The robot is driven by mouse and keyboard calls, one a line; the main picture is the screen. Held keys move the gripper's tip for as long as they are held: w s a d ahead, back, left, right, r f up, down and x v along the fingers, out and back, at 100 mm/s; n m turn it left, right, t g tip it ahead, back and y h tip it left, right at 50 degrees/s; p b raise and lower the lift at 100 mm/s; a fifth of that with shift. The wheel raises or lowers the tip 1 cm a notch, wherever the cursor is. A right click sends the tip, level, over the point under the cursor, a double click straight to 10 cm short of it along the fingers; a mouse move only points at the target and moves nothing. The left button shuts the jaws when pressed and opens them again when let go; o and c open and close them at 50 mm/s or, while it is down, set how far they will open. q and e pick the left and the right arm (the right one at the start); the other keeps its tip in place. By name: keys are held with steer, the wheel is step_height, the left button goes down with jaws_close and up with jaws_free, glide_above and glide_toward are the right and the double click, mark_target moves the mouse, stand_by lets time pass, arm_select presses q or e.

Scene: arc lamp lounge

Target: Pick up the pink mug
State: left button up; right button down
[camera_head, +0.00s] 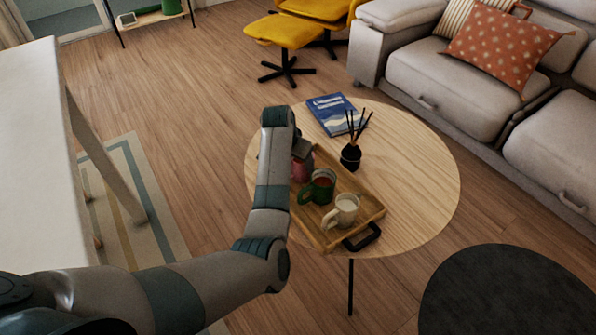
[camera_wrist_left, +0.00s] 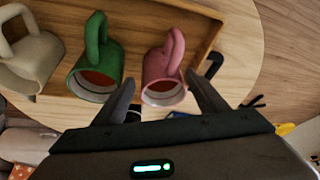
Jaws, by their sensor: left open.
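In the head view the pink mug (camera_head: 303,170) is partly hidden behind my left gripper (camera_head: 302,152). My left gripper (camera_wrist_left: 160,80) is open, with one finger on each side of the mug's near end in the wrist view. I cannot tell whether the fingers touch it. The right gripper is not in view.
A black reed diffuser (camera_head: 351,156) and a blue book (camera_head: 334,114) are on the round table (camera_head: 425,180). The table's right side is clear.

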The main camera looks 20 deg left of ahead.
mark_target(299, 173)
arm_select(q)
steer(key=shift+w+f, duration=0.25)
steer(key=shift+f, duration=0.3)
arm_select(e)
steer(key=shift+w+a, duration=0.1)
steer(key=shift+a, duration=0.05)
arm_select(q)
steer(key=shift+d, duration=0.1)
steer(key=shift+w+f, duration=0.2)
steer(key=shift+f, duration=0.25)
steer(key=b+x, duration=0.1)
steer(key=x, duration=0.2)
steer(key=shift+w+f+b, duration=0.3)
steer(key=shift+f+b, duration=0.05)
steer(key=shift+f, duration=0.15)
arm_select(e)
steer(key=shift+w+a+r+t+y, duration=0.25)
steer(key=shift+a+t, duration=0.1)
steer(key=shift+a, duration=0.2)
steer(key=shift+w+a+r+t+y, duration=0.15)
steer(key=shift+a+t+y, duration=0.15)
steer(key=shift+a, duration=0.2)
arm_select(q)
steer(key=shift+c, duration=0.6)
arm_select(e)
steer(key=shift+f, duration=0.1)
arm_select(q)
steer(key=c, duration=1.1)
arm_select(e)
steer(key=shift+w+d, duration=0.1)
